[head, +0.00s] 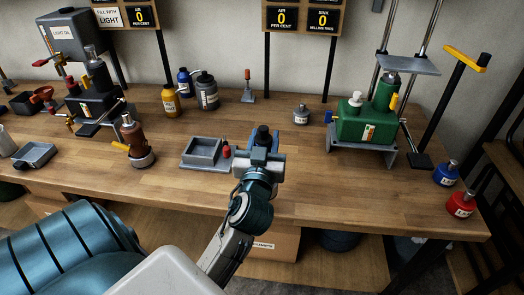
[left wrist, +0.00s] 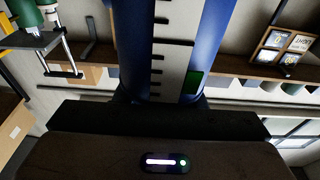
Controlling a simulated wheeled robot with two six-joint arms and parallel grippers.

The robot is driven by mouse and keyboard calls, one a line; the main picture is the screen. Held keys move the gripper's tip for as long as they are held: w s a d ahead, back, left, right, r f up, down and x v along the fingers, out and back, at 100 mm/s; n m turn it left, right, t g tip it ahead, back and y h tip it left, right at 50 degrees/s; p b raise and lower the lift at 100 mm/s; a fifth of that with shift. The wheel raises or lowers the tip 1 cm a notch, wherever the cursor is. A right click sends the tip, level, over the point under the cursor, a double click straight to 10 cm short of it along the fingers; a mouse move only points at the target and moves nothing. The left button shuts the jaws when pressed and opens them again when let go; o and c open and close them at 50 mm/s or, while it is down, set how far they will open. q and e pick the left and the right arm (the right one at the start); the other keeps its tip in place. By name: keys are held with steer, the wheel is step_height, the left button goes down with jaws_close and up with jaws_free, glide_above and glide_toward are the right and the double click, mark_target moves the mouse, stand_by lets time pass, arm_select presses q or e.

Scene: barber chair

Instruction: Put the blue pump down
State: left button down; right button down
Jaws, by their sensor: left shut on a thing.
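The blue pump (head: 275,139) with a dark top is in my left gripper (head: 262,153), in the middle of the head view over the front part of the wooden bench (head: 330,190). My gripper hides much of the pump in the head view. In the left wrist view the pump's blue body (left wrist: 205,45) fills the upper middle, with a pale scale strip and a green patch, close against the dark jaws. I cannot tell whether its base touches the bench. My right gripper is not in view.
A grey tray (head: 190,163) and a small red bottle (head: 227,150) stand just left of the pump. A brown pump (head: 134,140) is further left, a green pump unit (head: 365,128) on a stand at right. Bare bench lies right of my gripper.

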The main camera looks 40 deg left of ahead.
arm_select(q)
steer(key=w+a+f+p, duration=0.1)
steer(key=w+f+p, duration=0.3)
steer(key=w, duration=0.7)
steer(key=shift+w+a, duration=0.3)
steer(key=shift+a, duration=0.1)
steer(key=shift+f, duration=0.1)
steer(key=c, duration=1.1)
jaws_free()
steer(key=shift+f, duration=0.15)
steer(key=shift+o, duration=0.9)
steer(key=shift+s, duration=0.1)
